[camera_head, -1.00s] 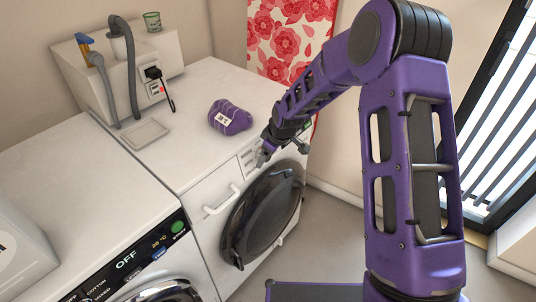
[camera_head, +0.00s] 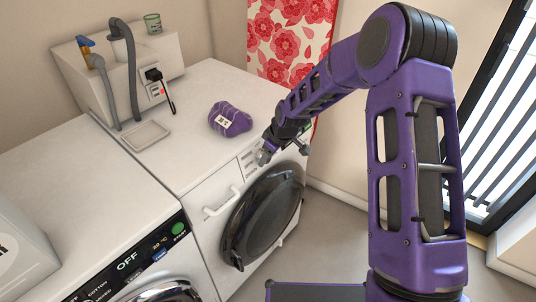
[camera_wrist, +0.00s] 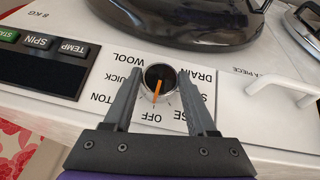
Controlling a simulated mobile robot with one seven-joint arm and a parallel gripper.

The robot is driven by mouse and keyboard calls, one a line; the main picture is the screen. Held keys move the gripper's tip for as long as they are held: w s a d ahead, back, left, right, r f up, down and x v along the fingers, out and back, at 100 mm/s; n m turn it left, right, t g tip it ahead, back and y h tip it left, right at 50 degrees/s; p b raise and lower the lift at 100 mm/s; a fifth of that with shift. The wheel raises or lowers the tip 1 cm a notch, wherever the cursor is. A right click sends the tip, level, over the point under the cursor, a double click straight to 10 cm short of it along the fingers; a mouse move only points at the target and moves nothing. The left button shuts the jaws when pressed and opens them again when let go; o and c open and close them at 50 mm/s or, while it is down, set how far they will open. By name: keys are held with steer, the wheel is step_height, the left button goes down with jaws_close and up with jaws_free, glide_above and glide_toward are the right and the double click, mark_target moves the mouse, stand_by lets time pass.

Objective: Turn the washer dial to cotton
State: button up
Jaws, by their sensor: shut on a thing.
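The washer dial (camera_wrist: 160,72) is a round dark knob with a bright rim and an orange pointer, on a white panel in the wrist view. The pointer is toward the OFF label (camera_wrist: 157,117), which appears upside down. Other labels around it read WOOL, QUICK, DRAIN, and a partly hidden one ending in TON (camera_wrist: 101,97). My gripper (camera_wrist: 160,80) has one finger on each side of the dial and is shut on it. In the head view my gripper (camera_head: 264,155) is at the upper front of the white washer (camera_head: 207,184), hiding the dial there.
The washer's dark round door (camera_head: 262,220) is below the panel, with a white drawer handle (camera_head: 222,202) beside it. A purple bundle (camera_head: 230,118) and a shallow tray (camera_head: 146,135) lie on top. Another machine with an OFF display (camera_head: 127,260) stands at left.

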steer(key=shift+w+d+r+m+g+y+p, duration=0.15)
steer(key=shift+m+g+y+p, duration=0.15)
steer(key=shift+g+p, duration=0.15)
steer(key=shift+f+m+g+y+p, duration=0.2)
steer(key=shift+m+g+y+p, duration=0.1)
steer(key=shift+m+g+y, duration=0.35)
steer(key=shift+w+d+f+m+g+y+b, duration=0.1)
steer(key=shift+m+g+y+b, duration=0.55)
steer(key=shift+g+y, duration=0.6)
steer(key=shift+m, duration=0.3)
steer(key=o, duration=1.4)
steer(key=shift+c, duration=0.2)
steer(key=p+v, duration=0.1)
steer(key=v, duration=1.6)
steer(key=shift+d, duration=0.3)
